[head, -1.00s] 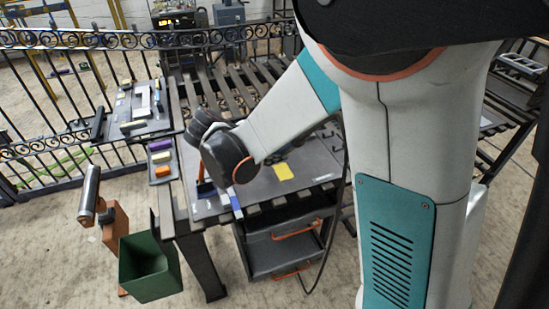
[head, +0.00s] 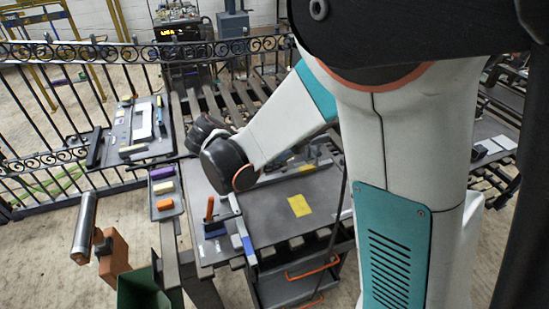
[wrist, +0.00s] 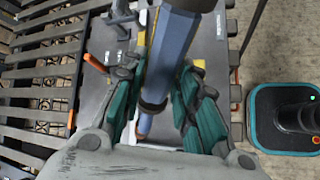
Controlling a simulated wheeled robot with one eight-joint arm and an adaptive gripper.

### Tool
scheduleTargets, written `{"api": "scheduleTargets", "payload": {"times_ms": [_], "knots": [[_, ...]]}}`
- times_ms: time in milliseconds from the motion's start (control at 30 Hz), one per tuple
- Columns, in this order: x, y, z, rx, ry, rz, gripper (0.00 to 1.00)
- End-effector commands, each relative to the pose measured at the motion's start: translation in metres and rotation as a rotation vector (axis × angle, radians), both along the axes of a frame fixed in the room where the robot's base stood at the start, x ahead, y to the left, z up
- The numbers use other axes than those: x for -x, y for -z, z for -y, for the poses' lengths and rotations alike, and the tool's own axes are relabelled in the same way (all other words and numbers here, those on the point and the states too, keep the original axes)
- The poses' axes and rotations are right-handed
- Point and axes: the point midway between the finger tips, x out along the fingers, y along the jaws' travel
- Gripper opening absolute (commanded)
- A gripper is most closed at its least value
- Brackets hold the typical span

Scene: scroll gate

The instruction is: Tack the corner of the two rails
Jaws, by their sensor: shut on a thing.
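My gripper (wrist: 163,82) has green-padded fingers closed on a blue-grey cylindrical tool with a dark collar and a copper-coloured end (wrist: 172,50), which looks like a torch. In the head view my dark wrist hangs over the left part of the bench, and the fingers and tool are hidden behind it. A pale grey-blue rail (head: 242,236) lies at the bench's front left. A second grey rail (head: 290,174) seems to run across the bench behind it. The corner where they meet is partly covered by my wrist, so contact cannot be told. A blue block with an orange handle (head: 213,228) stands beside the rail.
A yellow sheet (head: 300,205) lies on the grey bench top. A side tray (head: 168,209) holds coloured blocks. A green bin (head: 140,293) and an orange-brown stand with a metal cylinder (head: 86,228) are at front left. A scrollwork fence (head: 75,50) runs behind.

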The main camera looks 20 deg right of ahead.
Motion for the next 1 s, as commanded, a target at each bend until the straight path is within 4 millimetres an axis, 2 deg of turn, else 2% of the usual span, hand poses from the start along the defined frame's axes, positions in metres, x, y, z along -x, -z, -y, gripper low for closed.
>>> {"api": "scheduleTargets", "payload": {"times_ms": [500,700,1000], "knots": [[-0.023,0.04,-0.022,0.001,-0.001,0.0,0.0],[-0.028,0.048,-0.028,0.0,-0.001,0.001,0.0],[-0.029,0.049,-0.029,0.0,-0.001,0.001,0.0]]}}
